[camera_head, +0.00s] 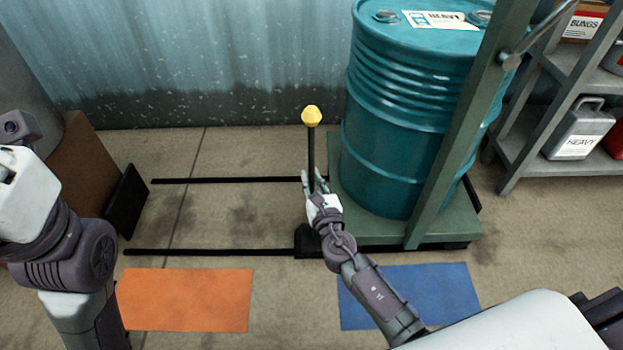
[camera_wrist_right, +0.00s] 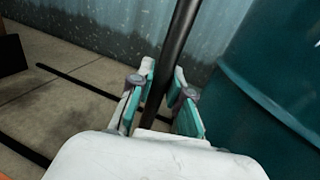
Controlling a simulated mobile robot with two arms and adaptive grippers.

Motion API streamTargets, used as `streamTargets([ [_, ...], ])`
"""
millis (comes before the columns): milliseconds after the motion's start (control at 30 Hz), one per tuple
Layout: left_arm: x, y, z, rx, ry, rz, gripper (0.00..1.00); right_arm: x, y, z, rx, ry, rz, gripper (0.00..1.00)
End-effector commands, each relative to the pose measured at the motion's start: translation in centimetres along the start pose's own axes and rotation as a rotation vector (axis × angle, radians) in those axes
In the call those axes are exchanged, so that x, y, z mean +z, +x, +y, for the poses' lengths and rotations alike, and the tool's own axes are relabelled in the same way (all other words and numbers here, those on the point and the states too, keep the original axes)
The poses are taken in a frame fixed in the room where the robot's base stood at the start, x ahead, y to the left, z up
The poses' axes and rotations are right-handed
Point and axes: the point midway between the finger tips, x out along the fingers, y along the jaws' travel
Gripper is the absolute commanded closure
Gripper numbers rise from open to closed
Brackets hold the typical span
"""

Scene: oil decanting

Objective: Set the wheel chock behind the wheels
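The wheel chock (camera_head: 307,241) is a black block on the floor at the left front corner of the green drum cart (camera_head: 374,233). An upright black handle rod (camera_head: 311,150) with a yellow knob (camera_head: 312,116) rises beside the cart. My right gripper (camera_head: 312,181) is around the rod below the knob. In the right wrist view its two teal-padded fingers (camera_wrist_right: 163,72) stand either side of the rod (camera_wrist_right: 178,40), with small gaps, so it looks open. The wheels are hidden. My left arm shows at the left edge; its gripper is not in view.
A teal drum (camera_head: 385,130) stands on the cart. Black floor rails (camera_head: 210,252) run left to a dark plate (camera_head: 125,202). Orange (camera_head: 185,300) and blue (camera_head: 410,295) floor mats lie in front. A grey shelf (camera_head: 530,150) stands right. Floor between the rails is clear.

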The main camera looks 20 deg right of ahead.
Motion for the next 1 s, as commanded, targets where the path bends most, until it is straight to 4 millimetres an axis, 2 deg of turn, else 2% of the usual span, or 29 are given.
streamTargets([
  [33,0.0,0.0,0.0,0.000,0.000,0.000,1.00,0.0,0.0,0.0,0.000,0.000,0.000,0.71],
  [100,0.0,0.0,0.0,0.000,0.000,0.000,1.00,0.0,0.0,0.0,0.000,0.000,0.000,0.60],
  [467,-0.1,0.4,0.0,0.000,-0.001,0.005,1.00,0.5,0.0,0.0,0.000,0.001,0.000,0.60],
  [567,0.0,0.1,-0.1,-0.005,-0.002,-0.001,1.00,0.2,-1.3,0.0,0.001,-0.001,0.004,0.60],
  [900,0.4,-0.4,-0.3,-0.019,-0.006,-0.032,1.00,0.3,-8.5,0.0,0.002,-0.003,0.004,0.60],
  [1000,0.5,-0.6,-0.3,-0.021,-0.007,-0.041,1.00,0.3,-10.1,0.0,0.002,-0.003,0.002,0.60],
])
